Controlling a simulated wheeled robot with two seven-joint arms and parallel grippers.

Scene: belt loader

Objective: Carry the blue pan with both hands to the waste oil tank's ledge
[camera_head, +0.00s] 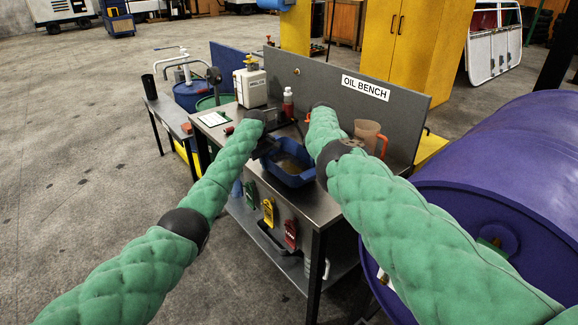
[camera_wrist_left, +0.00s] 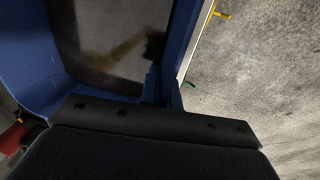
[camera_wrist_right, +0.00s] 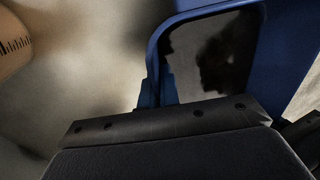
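The blue pan (camera_head: 292,178), with dark liquid in it, is at the front edge of the oil bench (camera_head: 335,205); I cannot tell if it touches the top. My left gripper (camera_head: 268,146) is at the pan's left side; in the left wrist view its fingers (camera_wrist_left: 163,90) close on the pan's wall (camera_wrist_left: 182,40). My right gripper is hidden behind my arm in the head view; in the right wrist view its fingers (camera_wrist_right: 157,92) close on the pan's wall (camera_wrist_right: 153,50). I cannot identify the waste oil tank or its ledge.
A jug (camera_head: 370,135) stands right of the pan. A white canister (camera_head: 250,84) and a red bottle (camera_head: 288,103) stand behind it. Large purple drums (camera_head: 510,165) lie on the right. A blue drum (camera_head: 190,95) stands back left. Floor at left is clear.

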